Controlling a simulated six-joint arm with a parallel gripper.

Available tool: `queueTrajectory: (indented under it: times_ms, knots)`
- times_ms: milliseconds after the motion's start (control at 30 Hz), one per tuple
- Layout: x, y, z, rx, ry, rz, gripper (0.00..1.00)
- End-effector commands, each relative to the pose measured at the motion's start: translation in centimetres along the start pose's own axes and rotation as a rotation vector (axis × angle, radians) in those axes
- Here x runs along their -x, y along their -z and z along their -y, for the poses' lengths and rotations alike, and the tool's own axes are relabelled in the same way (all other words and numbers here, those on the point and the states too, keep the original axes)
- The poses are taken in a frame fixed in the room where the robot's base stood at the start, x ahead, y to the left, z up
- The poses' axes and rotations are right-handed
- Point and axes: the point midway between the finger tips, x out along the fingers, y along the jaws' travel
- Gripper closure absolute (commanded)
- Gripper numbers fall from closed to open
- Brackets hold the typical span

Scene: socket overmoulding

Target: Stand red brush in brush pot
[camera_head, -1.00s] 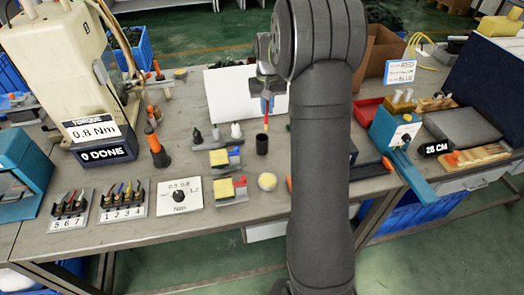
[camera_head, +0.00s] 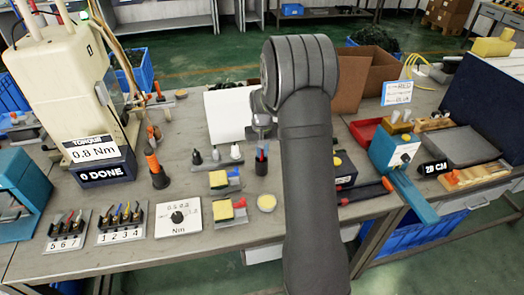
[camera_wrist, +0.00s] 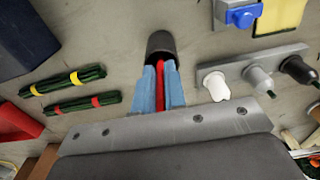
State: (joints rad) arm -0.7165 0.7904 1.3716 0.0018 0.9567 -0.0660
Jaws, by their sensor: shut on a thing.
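The brush pot (camera_head: 261,168) is a small dark cylinder standing on the bench; it shows at top centre in the wrist view (camera_wrist: 161,42). My gripper (camera_wrist: 161,98) has blue fingers shut on the red brush (camera_wrist: 161,78), which is a thin red shaft between them. In the head view my gripper (camera_head: 262,148) is directly over the pot, with the fingertips close to its rim. The brush's far end meets the pot mouth and seems to go inside. How deep it reaches is hidden by the fingers and the pot wall.
A grey rack with white, grey and black nozzles (camera_wrist: 258,77) stands right of the pot in the wrist view. A yellow round dish (camera_head: 267,202) sits in front of the pot.

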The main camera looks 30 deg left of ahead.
Motion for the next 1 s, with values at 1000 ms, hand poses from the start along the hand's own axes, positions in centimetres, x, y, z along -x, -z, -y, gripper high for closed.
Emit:
queueTrajectory:
  times_ms: [1000]
  knots:
    - [6.3, 0.1, 0.0, 0.0, 0.0, -0.006, 0.67]
